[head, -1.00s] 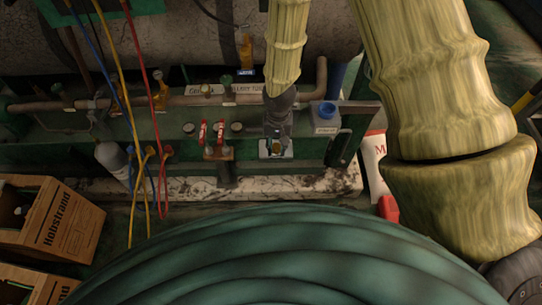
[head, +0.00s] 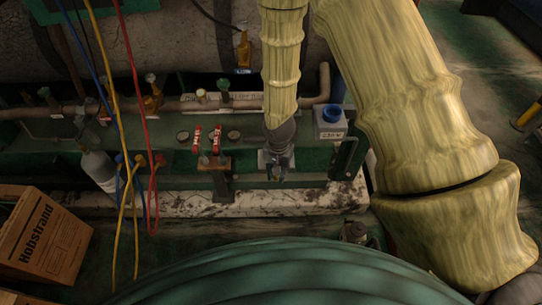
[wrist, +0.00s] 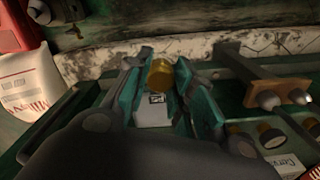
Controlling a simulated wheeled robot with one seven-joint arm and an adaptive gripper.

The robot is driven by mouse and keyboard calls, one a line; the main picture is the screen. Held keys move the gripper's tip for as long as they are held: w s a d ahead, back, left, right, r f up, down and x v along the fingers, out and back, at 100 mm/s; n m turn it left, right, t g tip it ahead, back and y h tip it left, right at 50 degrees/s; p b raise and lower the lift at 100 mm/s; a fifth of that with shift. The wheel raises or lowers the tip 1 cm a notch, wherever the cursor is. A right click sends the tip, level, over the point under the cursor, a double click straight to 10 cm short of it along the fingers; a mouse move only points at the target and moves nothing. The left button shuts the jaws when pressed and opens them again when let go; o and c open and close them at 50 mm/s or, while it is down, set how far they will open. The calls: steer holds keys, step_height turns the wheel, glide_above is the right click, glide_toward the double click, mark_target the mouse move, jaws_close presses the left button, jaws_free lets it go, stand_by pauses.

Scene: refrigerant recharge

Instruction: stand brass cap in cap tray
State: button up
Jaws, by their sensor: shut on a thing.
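My gripper (wrist: 160,88) has teal fingers and is shut on the brass cap (wrist: 160,74), which shows as a short gold cylinder between the fingertips in the wrist view. A pale plate with a black-and-white mark (wrist: 153,111) shows between the fingers, behind the cap. In the head view my gripper (head: 277,174) points down over the front of the green bench. A small grey square piece (head: 264,159) shows partly behind it; I cannot tell whether this is the cap tray. The cap is too small to make out surely in the head view.
Red-handled valves (head: 205,140) stand left of my gripper, and a blue-topped container (head: 331,118) stands to its right. Blue, yellow and red hoses (head: 153,190) hang at the left. A cardboard box (head: 45,235) lies front left. A pale worn ledge (head: 240,204) runs below the bench.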

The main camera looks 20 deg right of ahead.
steer(key=w+d, duration=0.1)
steer(key=w, duration=0.2)
steer(key=w+d+f, duration=0.1)
steer(key=w, duration=0.3)
steer(key=w+d+b, duration=0.1)
steer(key=w, duration=0.3)
steer(key=shift+f, duration=0.15)
steer(key=shift+f+b, duration=0.45)
steer(key=shift+f, duration=1.2)
steer(key=shift+s, duration=0.1)
steer(key=o, duration=1)
steer(key=shift+f, duration=0.15)
step_height(320, 180, up, 12)
steer(key=shift+r+p, duration=0.15)
steer(key=shift+p, duration=0.95)
